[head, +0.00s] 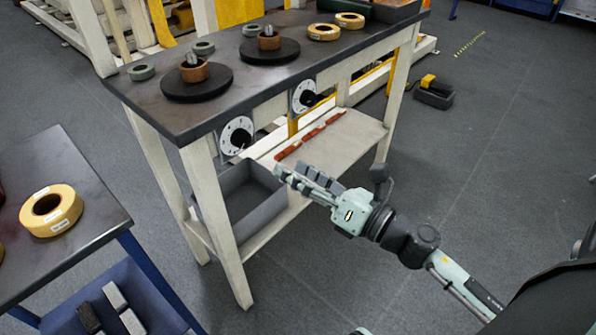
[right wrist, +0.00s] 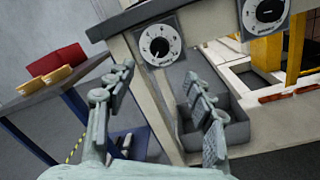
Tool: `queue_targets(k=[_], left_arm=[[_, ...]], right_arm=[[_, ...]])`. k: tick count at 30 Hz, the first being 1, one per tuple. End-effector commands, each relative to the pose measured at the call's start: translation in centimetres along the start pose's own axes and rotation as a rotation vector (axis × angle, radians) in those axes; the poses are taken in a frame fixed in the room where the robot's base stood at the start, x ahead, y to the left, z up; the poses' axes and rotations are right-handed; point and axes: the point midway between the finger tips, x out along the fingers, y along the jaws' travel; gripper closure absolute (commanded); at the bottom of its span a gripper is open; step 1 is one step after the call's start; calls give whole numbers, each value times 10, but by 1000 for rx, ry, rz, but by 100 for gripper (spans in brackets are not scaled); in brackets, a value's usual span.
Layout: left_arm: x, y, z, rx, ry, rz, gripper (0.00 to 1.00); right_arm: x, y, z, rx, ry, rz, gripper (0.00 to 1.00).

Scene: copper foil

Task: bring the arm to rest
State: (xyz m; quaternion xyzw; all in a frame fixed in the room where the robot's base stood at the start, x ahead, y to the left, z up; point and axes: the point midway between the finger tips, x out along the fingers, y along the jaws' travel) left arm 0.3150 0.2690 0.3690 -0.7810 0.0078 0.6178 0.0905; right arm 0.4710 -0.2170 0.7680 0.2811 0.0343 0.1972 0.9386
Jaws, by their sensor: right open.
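My right arm reaches in from the lower right of the head view. Its gripper (head: 290,174) is open and empty, in the air in front of the workbench (head: 190,120) and beside the grey bin on its lower shelf. In the right wrist view both fingers of the right gripper (right wrist: 158,72) are spread apart with nothing between them. The bench leg and a dial show beyond them. My left gripper is not in view.
The grey bin (head: 247,222) sits on the lower shelf. Two dials (head: 237,137) face out from the bench front. Two black discs (head: 197,90) carry copper-coloured rolls. A side table (head: 95,215) with a yellow roll (head: 70,222) stands left. Floor at right is mostly clear.

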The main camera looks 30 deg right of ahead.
Motion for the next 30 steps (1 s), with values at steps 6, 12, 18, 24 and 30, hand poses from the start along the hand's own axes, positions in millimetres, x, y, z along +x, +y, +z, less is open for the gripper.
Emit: queue_targets(k=[6,12,18,24,30], left_arm=[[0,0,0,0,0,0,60],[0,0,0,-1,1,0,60],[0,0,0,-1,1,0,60],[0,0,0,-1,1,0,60],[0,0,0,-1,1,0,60]], right_arm=[[0,0,0,0,0,1,46],[0,0,0,0,0,0,46],[0,-40,-1,239,-76,-125,46],[-30,-158,-57,948,-314,-522,46],[-94,-226,-176,1563,-573,-973,46]])
